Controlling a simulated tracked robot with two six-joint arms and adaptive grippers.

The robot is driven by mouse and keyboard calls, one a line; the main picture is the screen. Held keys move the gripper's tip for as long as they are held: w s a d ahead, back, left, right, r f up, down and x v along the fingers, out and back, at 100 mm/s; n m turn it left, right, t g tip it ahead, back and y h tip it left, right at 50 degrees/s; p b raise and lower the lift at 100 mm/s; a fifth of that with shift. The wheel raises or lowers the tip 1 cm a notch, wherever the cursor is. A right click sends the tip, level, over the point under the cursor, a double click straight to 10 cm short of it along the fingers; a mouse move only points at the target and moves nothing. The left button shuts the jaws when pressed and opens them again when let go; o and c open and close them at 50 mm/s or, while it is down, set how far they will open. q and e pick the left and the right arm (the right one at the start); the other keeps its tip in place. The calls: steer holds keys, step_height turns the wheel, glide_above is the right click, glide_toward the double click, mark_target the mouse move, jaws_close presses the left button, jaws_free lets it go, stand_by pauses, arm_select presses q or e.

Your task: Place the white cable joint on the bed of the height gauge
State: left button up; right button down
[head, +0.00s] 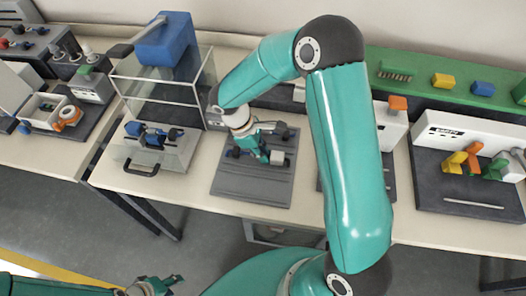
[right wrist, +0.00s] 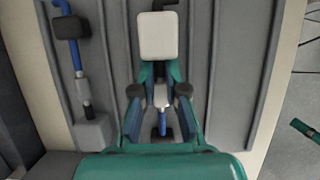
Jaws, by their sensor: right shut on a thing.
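The white cable joint (right wrist: 158,36) is a pale rounded block at the fingertips of my right gripper (right wrist: 160,72) in the right wrist view. The fingers are closed in on it. In the head view the joint (head: 277,158) shows as a small light block beside my right gripper (head: 266,156), over the dark grooved board (head: 250,188). I cannot tell whether it touches the board. My left gripper (head: 158,286) is low at the bottom left, away from the table; its finger opening is unclear. I cannot surely tell which device is the height gauge.
A blue-topped device with a clear frame (head: 168,48) stands left of the board. A blue cable with dark and grey ends (right wrist: 78,60) lies on the board, left in the wrist view. Right of my arm are a white unit (head: 465,128) and coloured blocks on a green strip (head: 415,62).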

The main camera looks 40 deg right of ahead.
steer(key=c, duration=1.5)
jaws_free()
